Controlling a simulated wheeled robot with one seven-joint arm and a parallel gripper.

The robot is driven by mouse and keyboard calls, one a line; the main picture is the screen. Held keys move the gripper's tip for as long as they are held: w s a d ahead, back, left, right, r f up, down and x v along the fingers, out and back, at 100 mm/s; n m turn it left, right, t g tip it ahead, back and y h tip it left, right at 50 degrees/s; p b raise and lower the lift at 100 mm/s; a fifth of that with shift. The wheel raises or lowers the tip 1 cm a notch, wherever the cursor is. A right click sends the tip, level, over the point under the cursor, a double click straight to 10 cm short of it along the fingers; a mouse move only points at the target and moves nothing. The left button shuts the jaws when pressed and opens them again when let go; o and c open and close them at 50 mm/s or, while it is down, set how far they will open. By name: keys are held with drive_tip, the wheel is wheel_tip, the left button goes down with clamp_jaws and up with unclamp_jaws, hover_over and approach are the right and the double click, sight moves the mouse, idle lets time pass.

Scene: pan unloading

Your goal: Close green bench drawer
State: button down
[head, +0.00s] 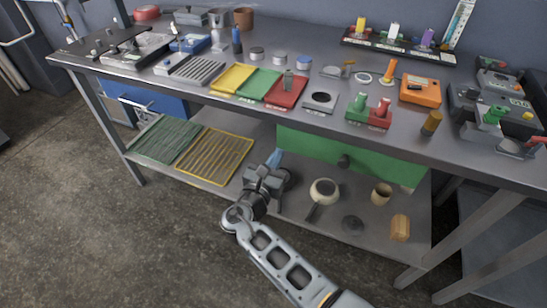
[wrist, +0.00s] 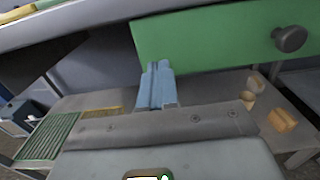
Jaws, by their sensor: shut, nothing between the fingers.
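The green bench drawer (head: 310,147) is under the worktop, right of the middle, and its front carries a dark round knob (head: 343,161). Its upper part is hidden by the worktop edge, so I cannot tell how far it stands out. In the wrist view the green front (wrist: 215,35) fills the upper right, with the knob (wrist: 290,38) at its right. My gripper (head: 274,158) is shut and empty, its blue fingers near the left end of the green front. In the wrist view the fingertips (wrist: 156,68) overlap its lower left edge; contact is unclear.
A blue drawer (head: 150,98) is under the worktop at left. The floor in front is clear.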

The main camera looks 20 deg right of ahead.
drive_tip(key=v, duration=0.9)
drive_tip(key=shift+a+b, duration=0.15)
drive_tip(key=shift+b, duration=0.15)
